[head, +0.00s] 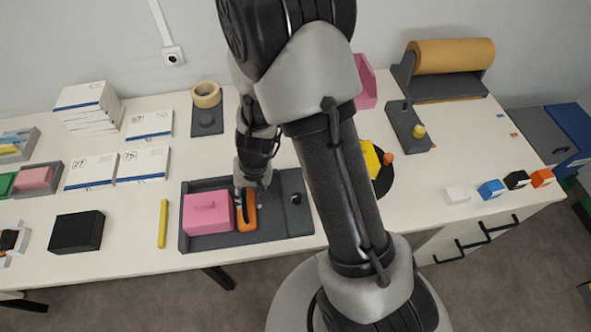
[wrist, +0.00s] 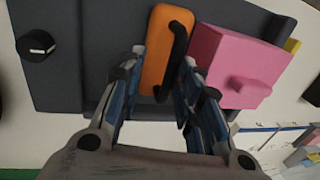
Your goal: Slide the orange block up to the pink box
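The orange block (wrist: 157,48), with a black handle (wrist: 177,50) on top, lies in a dark grey tray. In the head view the block (head: 246,216) is just right of the pink box (head: 207,213), partly hidden by my gripper (head: 249,188). The pink box (wrist: 238,65) has a small pink knob and stands at the tray's left end.
The grey tray (head: 272,226) has a dark knob (head: 296,198) at its right end. A yellow bar (head: 162,224) and a black box (head: 77,232) lie left of it. White boxes (head: 142,164) are behind.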

